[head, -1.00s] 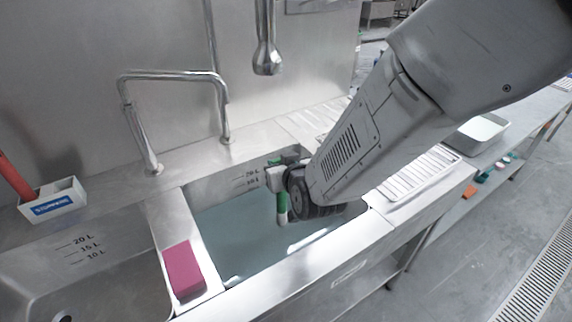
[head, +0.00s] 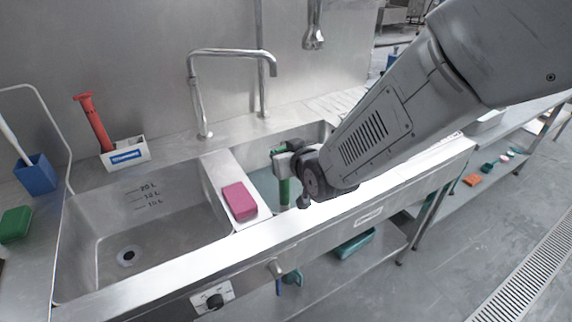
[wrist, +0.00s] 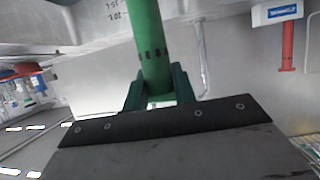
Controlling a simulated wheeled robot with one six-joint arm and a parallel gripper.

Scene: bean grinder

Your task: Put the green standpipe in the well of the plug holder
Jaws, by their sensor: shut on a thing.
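The green standpipe (head: 284,192) hangs roughly upright over the right basin in the head view. It also fills the upper middle of the wrist view (wrist: 150,45). My gripper (wrist: 157,90) is shut on the standpipe; in the head view the gripper (head: 287,160) is partly hidden by my arm. A white holder with a blue label (head: 125,153), apparently the plug holder, stands on the back ledge at the left, well away from my gripper. A red pipe (head: 94,122) leans up from its left part. I cannot see down into its well.
The left basin (head: 80,225) is empty, with a drain. The right basin holds water. A pink block (head: 239,201) lies on the divider between them. A tall bent tap (head: 195,90) rises behind the divider. A blue container (head: 36,175) and green block (head: 15,224) are far left.

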